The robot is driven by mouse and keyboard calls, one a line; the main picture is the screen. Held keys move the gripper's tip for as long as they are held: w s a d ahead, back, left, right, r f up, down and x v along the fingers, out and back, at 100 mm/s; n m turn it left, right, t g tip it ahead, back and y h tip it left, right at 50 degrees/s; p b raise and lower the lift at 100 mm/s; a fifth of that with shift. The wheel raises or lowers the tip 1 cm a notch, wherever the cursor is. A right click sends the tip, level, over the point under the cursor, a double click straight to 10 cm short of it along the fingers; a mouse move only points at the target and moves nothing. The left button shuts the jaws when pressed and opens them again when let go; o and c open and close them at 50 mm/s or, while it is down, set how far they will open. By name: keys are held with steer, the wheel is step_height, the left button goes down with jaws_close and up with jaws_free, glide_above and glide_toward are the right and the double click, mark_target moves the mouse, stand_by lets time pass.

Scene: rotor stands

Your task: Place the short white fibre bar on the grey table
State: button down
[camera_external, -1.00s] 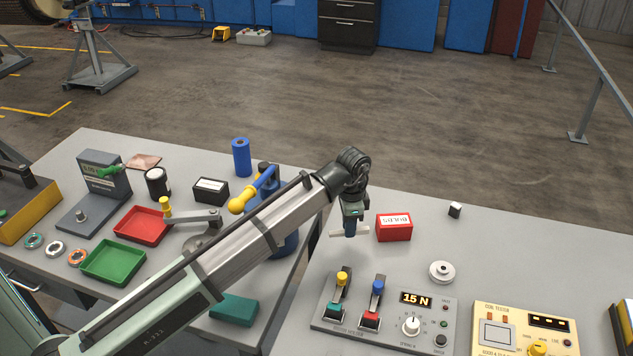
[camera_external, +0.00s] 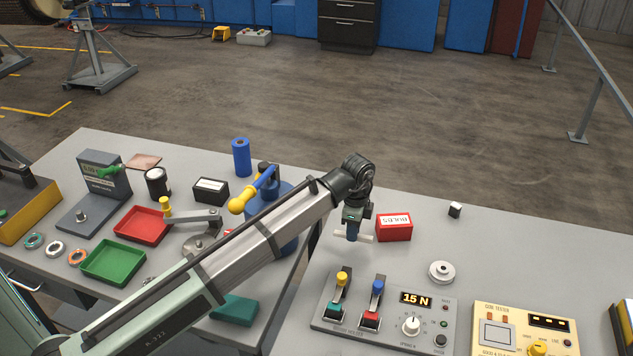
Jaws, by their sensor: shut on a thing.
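The short white fibre bar (camera_external: 367,239) is held crosswise in my gripper (camera_external: 352,234). Its two ends show on either side of the blue fingers. My gripper is shut on the bar and points down, low over the right-hand grey table (camera_external: 480,245), just left of a red box. I cannot tell whether the bar touches the table top.
The red box (camera_external: 394,227) stands close beside the bar. A control panel with coloured levers (camera_external: 385,316) lies in front, with a white round part (camera_external: 441,272) behind its right side. A small black-and-white block (camera_external: 455,210) stands further back. The table's right rear is mostly clear.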

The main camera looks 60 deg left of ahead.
mark_target(351, 256)
steer(key=shift+f, duration=3.55)
steer(key=shift+f, duration=0.1)
steer(key=c, duration=1)
jaws_free()
step_height(351, 256, up, 12)
steer(key=shift+r, duration=0.1)
